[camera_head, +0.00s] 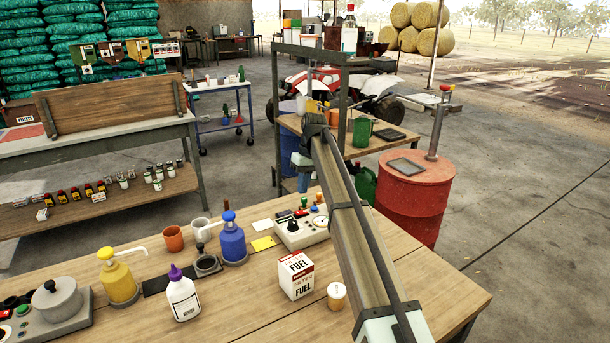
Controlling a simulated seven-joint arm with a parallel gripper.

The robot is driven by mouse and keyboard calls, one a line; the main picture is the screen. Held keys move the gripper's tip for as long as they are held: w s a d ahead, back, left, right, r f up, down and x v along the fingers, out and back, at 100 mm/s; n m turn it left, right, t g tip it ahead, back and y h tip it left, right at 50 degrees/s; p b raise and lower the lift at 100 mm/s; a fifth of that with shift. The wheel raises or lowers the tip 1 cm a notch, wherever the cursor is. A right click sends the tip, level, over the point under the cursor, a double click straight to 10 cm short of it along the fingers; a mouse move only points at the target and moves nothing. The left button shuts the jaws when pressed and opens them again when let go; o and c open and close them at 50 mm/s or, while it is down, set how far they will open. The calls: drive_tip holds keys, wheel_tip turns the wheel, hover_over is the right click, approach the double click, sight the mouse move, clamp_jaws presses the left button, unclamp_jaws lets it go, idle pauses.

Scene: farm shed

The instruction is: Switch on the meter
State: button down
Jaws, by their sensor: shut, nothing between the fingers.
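A pale control box (291,236) that looks like the meter sits at the back of the wooden bench, left of my arm. It has a round dial, a green knob, a red knob and small blue and orange parts on top. I cannot read its switch position or any display. My arm reaches up from the bottom right and bends down at its far end. My gripper (303,181) is small and partly hidden by my arm, above and behind the box. It is shut and empty, apart from the box.
Another control panel (60,328) sits lower left. A red drum (415,195) stands beyond.

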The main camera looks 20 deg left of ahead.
sight(299, 212)
drive_tip(key=shift+s+a+f, duration=0.15)
drive_tip(key=shift+f, duration=1)
drive_tip(key=shift+s+a+f, duration=0.2)
drive_tip(key=shift+f, duration=1)
drive_tip(key=shift+s+a+f, duration=0.15)
drive_tip(key=shift+f, duration=1)
drive_tip(key=shift+s+a+f+t+h, duration=0.15)
drive_tip(key=shift+s+f+t+h, duration=0.15)
drive_tip(key=shift+t+h, duration=0.3)
drive_tip(key=shift+f, duration=0.1)
drive_tip(key=shift+w+f, duration=0.1)
